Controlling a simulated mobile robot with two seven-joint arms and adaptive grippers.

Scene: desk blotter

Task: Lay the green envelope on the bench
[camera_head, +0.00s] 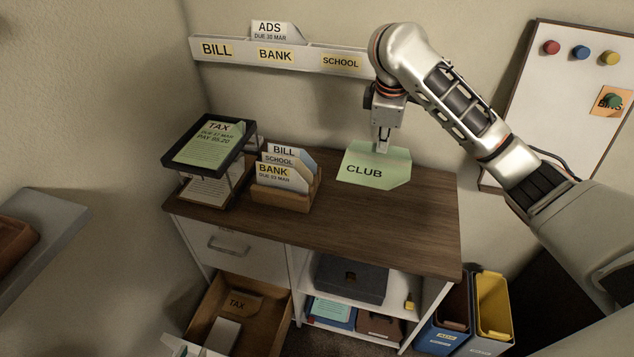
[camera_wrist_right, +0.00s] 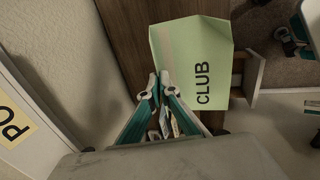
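The green envelope (camera_head: 365,155), marked CLUB, is at the back right of the brown wooden bench top (camera_head: 330,228). My right gripper (camera_head: 382,148) reaches down from above and is shut on the envelope's upper edge. In the right wrist view the two fingertips (camera_wrist_right: 158,78) come together at the edge of the envelope (camera_wrist_right: 185,50), with the bench top (camera_wrist_right: 120,30) behind it. The envelope overlaps the bench's back edge in the head view; I cannot tell whether its lower edge touches the bench. My left gripper is not in view.
A wooden letter holder (camera_head: 283,198) with BILL, SCHOOL and BANK envelopes and a black-framed tray (camera_head: 168,165) with TAX papers stand on the left. A labelled wall rack (camera_head: 305,58) hangs behind. A drawer (camera_head: 203,308) is open below. The bench's front right is clear.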

